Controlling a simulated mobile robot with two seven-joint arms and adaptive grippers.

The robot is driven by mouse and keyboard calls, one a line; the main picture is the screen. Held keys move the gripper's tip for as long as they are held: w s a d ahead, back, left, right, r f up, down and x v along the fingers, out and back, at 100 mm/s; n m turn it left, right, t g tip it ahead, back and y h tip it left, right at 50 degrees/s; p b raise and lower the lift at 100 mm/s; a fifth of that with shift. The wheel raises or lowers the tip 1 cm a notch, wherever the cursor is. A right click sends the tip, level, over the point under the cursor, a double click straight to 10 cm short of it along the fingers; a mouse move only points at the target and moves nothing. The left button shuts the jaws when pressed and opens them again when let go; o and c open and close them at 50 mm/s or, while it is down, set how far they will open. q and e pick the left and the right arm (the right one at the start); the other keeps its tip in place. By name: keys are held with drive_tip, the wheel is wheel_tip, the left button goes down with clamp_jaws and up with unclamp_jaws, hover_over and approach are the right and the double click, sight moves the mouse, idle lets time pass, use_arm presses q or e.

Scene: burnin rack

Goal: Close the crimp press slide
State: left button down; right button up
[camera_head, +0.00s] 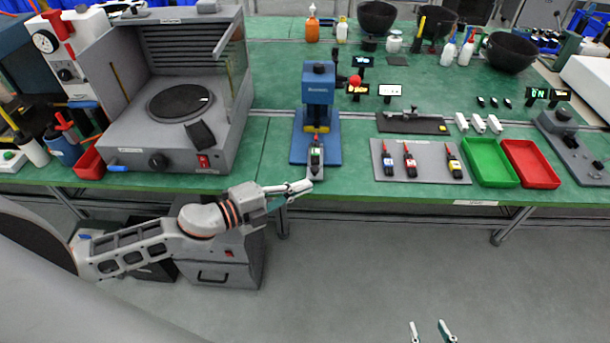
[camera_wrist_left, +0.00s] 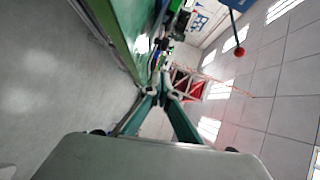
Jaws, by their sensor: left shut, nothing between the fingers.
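The blue crimp press (camera_head: 318,95) stands on a blue base plate (camera_head: 328,148) on the green bench. Its lever ends in a red ball (camera_head: 355,80), and the ball also shows in the wrist view (camera_wrist_left: 240,51). The dark slide (camera_head: 317,158), with a small green-marked piece on it, sticks out at the front of the press toward the bench edge. My left gripper (camera_head: 309,185) is shut and empty just in front of the slide's near end; I cannot tell whether it touches. Its fingertips meet in the wrist view (camera_wrist_left: 163,88). My right gripper (camera_head: 432,330) is open at the bottom, away from the bench.
A grey oven-like machine (camera_head: 180,150) stands left of the press. To the right are a grey mat (camera_head: 395,173) with several handheld testers, a green tray (camera_head: 490,163) and a red tray (camera_head: 531,164). Floor in front of the bench is clear at right.

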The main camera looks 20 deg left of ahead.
use_arm(q)
drive_tip(key=shift+w+a+f, duration=0.1)
drive_tip(key=shift+w+f, duration=0.15)
drive_tip(key=shift+w, duration=0.8)
drive_tip(key=shift+w+a+f, duration=0.1)
drive_tip(key=shift+w+f, duration=0.1)
drive_tip(key=shift+w, duration=0.85)
drive_tip(key=w, duration=0.2)
drive_tip(key=w+a, duration=0.1)
drive_tip(key=w, duration=0.3)
drive_tip(key=shift+w+a, duration=0.25)
drive_tip(key=shift+a, duration=0.15)
drive_tip(key=shift+r, duration=0.1)
